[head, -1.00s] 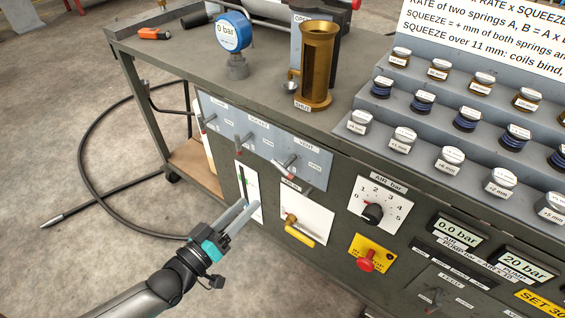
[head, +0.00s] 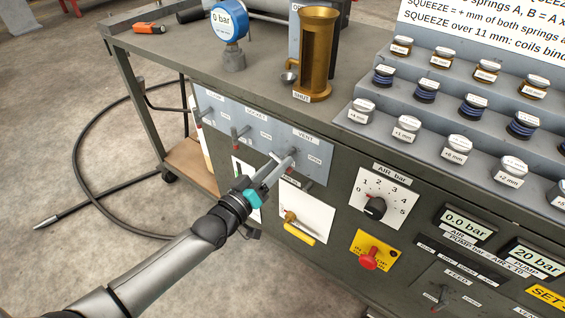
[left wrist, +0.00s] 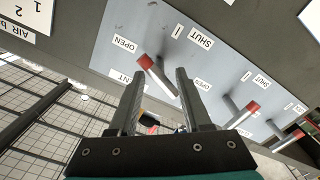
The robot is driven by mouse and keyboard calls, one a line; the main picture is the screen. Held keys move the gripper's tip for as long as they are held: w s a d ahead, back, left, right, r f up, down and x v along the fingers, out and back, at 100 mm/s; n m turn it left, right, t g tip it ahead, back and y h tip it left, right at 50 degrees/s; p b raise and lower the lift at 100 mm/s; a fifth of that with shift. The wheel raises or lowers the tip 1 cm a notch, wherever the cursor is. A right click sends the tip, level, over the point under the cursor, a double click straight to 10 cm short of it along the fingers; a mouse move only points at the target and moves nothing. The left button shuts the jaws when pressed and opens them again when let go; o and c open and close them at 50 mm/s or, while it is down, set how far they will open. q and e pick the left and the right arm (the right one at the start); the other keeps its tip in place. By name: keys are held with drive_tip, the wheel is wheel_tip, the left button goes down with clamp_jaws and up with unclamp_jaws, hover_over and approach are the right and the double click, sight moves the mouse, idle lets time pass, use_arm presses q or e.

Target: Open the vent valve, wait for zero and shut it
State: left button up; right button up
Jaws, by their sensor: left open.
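The vent valve is a grey lever with a red end, below the VENT label on the blue-grey valve panel (head: 318,175). In the left wrist view the vent lever (left wrist: 158,76) lies at the gap between my fingertips, its red end toward an OPEN label. It is angled differently from the neighbouring levers. My left gripper (head: 283,160) is open at this lever and partly covers it in the head view; I cannot tell whether the fingers touch it. The left gripper (left wrist: 158,80) also shows in the wrist view. The round blue gauge (head: 228,22) reads 0 bar. My right gripper is out of view.
Two similar levers stand left of the vent on the panel. Below are a white plate with a yellow handle (head: 299,233), an air dial (head: 375,208) and a red button (head: 369,258). A brass cylinder (head: 316,60) stands on the bench top. Open floor lies left.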

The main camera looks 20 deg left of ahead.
use_arm(q)
drive_tip(key=shift+b+x, duration=0.3)
drive_tip(key=shift+x, duration=0.95)
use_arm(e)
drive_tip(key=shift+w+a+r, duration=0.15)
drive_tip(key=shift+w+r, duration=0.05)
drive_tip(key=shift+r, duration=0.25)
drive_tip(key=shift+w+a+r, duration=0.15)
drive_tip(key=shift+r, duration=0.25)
use_arm(q)
clamp_jaws()
